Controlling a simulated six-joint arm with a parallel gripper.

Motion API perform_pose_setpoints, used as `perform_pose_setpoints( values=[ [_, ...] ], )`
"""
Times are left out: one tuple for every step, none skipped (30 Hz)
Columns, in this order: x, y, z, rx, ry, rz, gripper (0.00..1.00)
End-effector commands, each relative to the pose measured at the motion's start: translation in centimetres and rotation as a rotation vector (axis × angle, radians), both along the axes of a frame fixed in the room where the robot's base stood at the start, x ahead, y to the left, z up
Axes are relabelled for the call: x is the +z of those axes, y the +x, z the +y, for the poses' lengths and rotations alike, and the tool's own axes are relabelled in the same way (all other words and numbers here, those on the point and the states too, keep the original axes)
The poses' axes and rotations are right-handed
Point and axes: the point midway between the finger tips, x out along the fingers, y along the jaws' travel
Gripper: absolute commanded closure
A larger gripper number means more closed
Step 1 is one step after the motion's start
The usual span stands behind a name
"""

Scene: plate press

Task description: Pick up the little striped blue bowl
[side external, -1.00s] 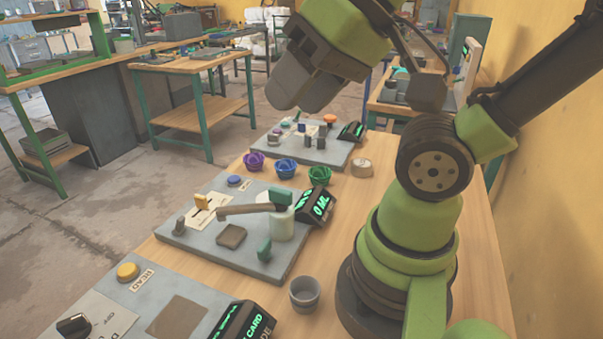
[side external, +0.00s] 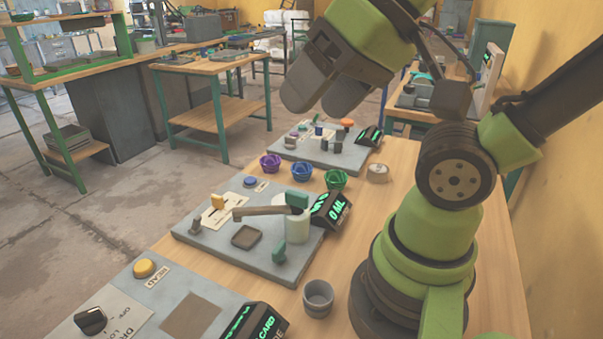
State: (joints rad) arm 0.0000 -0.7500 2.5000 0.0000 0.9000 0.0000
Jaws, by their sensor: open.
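The little striped blue bowl (side external: 302,171) stands upright on the wooden table, in the middle of a row of three small bowls. A purple bowl (side external: 271,163) is to its left and a green bowl (side external: 336,179) to its right. My gripper (side external: 320,108) is open and empty, high above the table and above the bowls in the picture. Its two grey fingers are apart and point down to the left. Nothing hides the blue bowl.
A grey panel with a lever and white cylinder (side external: 297,226) stands in front of the bowls. Another panel (side external: 309,152) with small parts is behind them. A pale round object (side external: 377,173) sits right of the green bowl. A grey cup (side external: 318,298) is near my base.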

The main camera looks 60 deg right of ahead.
Motion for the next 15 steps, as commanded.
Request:
perform_pose_setpoints(
  values=[
    [0.0,0.0,0.0,0.0,0.0,0.0,0.23],
    [0.0,0.0,0.0,0.0,0.0,0.0,0.16],
    [0.0,0.0,0.0,0.0,0.0,0.0,0.12],
    [0.0,0.0,0.0,0.0,0.0,0.0,0.12],
    [0.0,0.0,0.0,0.0,0.0,0.0,0.12],
    [0.0,0.0,0.0,0.0,0.0,0.0,0.12],
    [0.0,0.0,0.0,0.0,0.0,0.0,0.12],
    [0.0,0.0,0.0,0.0,0.0,0.0,0.12],
    [0.0,0.0,0.0,0.0,0.0,0.0,0.12],
    [0.0,0.0,0.0,0.0,0.0,0.0,0.12],
    [0.0,0.1,0.0,-0.001,-0.001,0.002,0.12],
    [0.1,0.4,-0.2,-0.003,-0.006,0.005,0.12],
    [0.2,0.6,-0.3,-0.006,-0.011,0.009,0.12],
    [0.3,1.0,-0.5,-0.009,-0.017,0.017,0.12],
    [0.4,1.8,-0.8,-0.017,-0.028,0.028,0.12]
  ],
)
